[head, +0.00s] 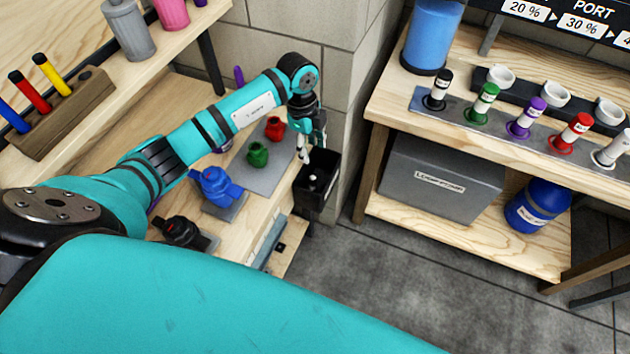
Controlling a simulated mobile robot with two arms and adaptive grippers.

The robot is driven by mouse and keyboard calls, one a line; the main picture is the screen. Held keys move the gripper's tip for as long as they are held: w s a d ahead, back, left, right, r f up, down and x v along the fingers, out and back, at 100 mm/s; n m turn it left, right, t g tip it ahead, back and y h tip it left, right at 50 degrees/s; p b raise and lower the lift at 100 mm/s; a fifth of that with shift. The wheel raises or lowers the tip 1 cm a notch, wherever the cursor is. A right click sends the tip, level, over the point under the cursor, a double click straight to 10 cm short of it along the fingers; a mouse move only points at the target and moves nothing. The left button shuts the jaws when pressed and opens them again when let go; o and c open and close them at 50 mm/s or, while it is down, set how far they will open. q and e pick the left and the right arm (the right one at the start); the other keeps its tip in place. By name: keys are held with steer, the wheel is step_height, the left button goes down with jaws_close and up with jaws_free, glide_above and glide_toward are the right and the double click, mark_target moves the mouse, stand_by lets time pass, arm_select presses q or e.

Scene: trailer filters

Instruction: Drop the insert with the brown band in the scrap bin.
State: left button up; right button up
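The black scrap bin (333,178) is an open box at the end of the wooden bench. My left gripper (311,150) is above the bin's far left side, pointing down. Its fingers look apart, with nothing clearly between them. A small pale and grey piece (312,181) shows inside the bin, below the fingers and apart from them. It may be the insert, but it is too small to show a brown band. My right gripper is not in view.
Red (275,128), green (257,154) and blue (217,187) housings stand on the bench beside my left arm. A shelf unit on the right holds several colour-capped pieces and a grey box (438,184). The floor between is clear.

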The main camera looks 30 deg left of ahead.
arm_select(q)
step_height(320, 180, up, 12)
steer(key=a, duration=0.1)
steer(key=shift+a, duration=0.2)
stand_by(0.3)
steer(key=shift+f, duration=0.1)
stand_by(0.4)
